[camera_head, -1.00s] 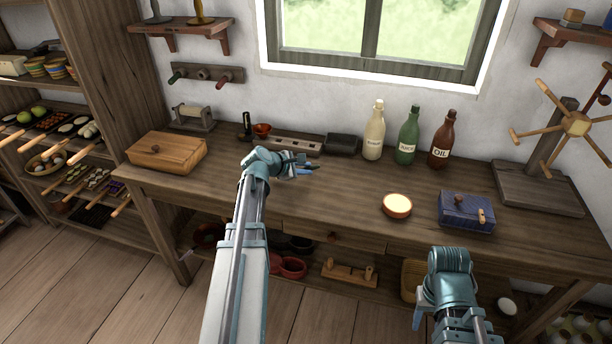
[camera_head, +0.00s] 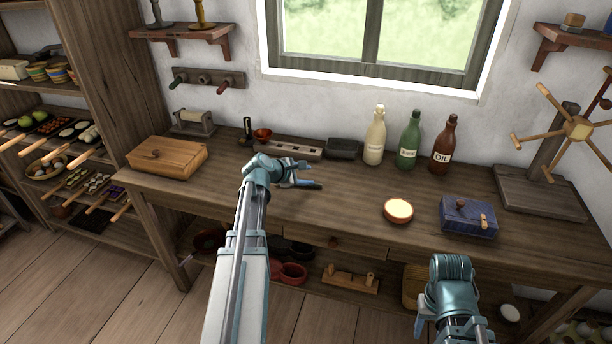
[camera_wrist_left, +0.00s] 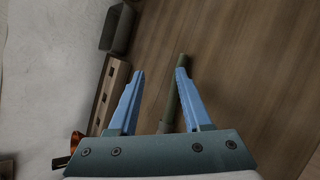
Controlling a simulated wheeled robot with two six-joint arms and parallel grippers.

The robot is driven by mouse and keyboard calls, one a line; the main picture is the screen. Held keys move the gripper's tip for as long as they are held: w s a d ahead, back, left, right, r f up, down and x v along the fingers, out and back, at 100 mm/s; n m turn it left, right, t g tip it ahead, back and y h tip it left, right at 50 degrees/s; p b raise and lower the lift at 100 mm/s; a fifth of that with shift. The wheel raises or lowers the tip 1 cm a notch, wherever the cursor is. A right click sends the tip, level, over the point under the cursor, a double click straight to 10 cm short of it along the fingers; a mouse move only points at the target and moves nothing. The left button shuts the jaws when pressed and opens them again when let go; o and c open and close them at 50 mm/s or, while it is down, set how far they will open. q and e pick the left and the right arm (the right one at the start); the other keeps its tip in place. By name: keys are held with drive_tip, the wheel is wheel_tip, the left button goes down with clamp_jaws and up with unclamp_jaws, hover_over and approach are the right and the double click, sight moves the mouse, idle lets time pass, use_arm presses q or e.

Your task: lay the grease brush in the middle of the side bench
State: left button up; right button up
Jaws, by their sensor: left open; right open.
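The side bench (camera_head: 340,207) is the long wooden worktop under the window. My left gripper (camera_head: 309,175) is over its middle-left part, with its fingers apart. In the left wrist view a dull green rod (camera_wrist_left: 174,97) lies between the open fingers (camera_wrist_left: 160,75), close to the right-hand finger. It looks like a handle, perhaps the grease brush's; its lower end is hidden by the gripper, and I see no bristles. I cannot tell whether a finger touches it. My right gripper (camera_head: 421,328) is open and low, in front of the bench's front edge.
A slotted wooden block (camera_head: 296,148), a dark tin (camera_head: 342,148) and three bottles (camera_head: 408,145) line the back. A bowl (camera_head: 398,211) and a blue box (camera_head: 467,215) stand right, a wooden box (camera_head: 167,158) left. The bench's middle front is clear.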

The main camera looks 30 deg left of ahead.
use_arm(q)
drive_tip(key=p+v, duration=0.6)
drive_tip(key=v, duration=0.6)
drive_tip(key=shift+r, duration=0.1)
drive_tip(key=d+f+m+g, duration=0.1)
drive_tip(key=d+m, duration=0.1)
drive_tip(key=d, duration=0.2)
drive_tip(key=d+f+m+g+h, duration=0.1)
drive_tip(key=d+m, duration=0.1)
drive_tip(key=d, duration=0.2)
drive_tip(key=d+f+m+g, duration=0.1)
drive_tip(key=d+m, duration=0.1)
drive_tip(key=d, duration=0.2)
drive_tip(key=shift+w+d+f+h, duration=0.1)
drive_tip(key=shift+w+f+h, duration=0.05)
drive_tip(key=shift+h, duration=0.15)
drive_tip(key=s+d+f+m+g+y, duration=0.2)
drive_tip(key=s+d+f+m+g, duration=0.1)
drive_tip(key=s+d+m, duration=0.5)
drive_tip(key=s+d+f+m+g+y, duration=0.3)
drive_tip(key=s+d+m+g, duration=0.2)
drive_tip(key=d+m, duration=0.8)
drive_tip(key=s+d, duration=0.3)
drive_tip(key=d, duration=0.1)
drive_tip(key=shift+s+d+m+y, duration=0.3)
